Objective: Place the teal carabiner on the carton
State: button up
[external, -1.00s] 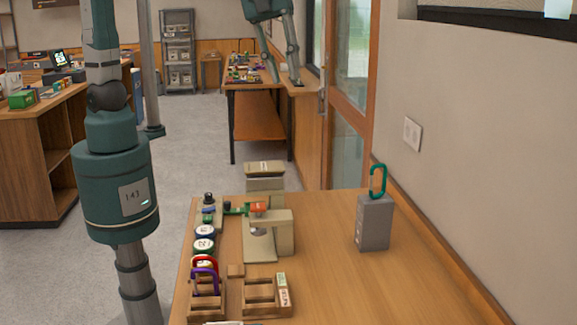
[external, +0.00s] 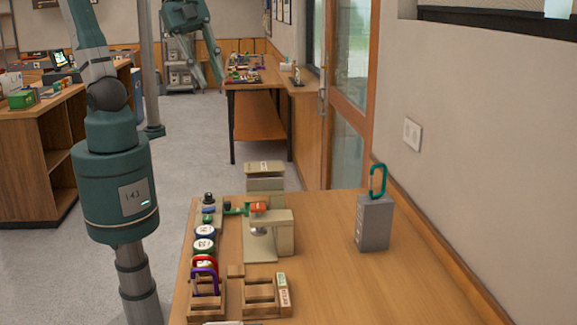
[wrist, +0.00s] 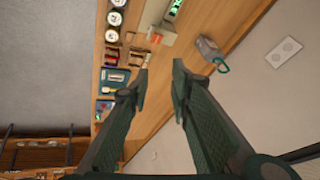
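The teal carabiner (external: 378,181) stands upright on top of a grey box (external: 374,225), which looks like the carton, at the right of the wooden table. In the wrist view the carabiner (wrist: 221,65) shows at the end of the box (wrist: 207,47). My gripper (external: 207,84) is high up and well away from both, beyond the table's far edge in the external view. In the wrist view its two fingers (wrist: 160,74) are spread apart with nothing between them. Nothing hides the carabiner.
A beige press-like device (external: 285,232) stands mid-table. Several spools (external: 204,240) line the left edge. A wooden rack (external: 207,300) holds a red and a purple carabiner, beside another wooden tray (external: 262,297). The wall runs close along the right. The table's front right is clear.

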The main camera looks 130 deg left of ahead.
jog(key=s+d+f+n+t, duration=0.1)
jog(key=s+d+f+n, duration=0.2)
jog(key=s, duration=0.7)
notch_tip(320, 180, down, 3)
jog(key=shift+s+f+n+t, duration=0.1)
jog(key=shift+s+n+t, duration=0.2)
jog(key=shift+n, duration=0.8)
jog(key=shift+d, duration=0.1)
notch_tip(320, 180, down, 10)
jog(key=b, duration=1)
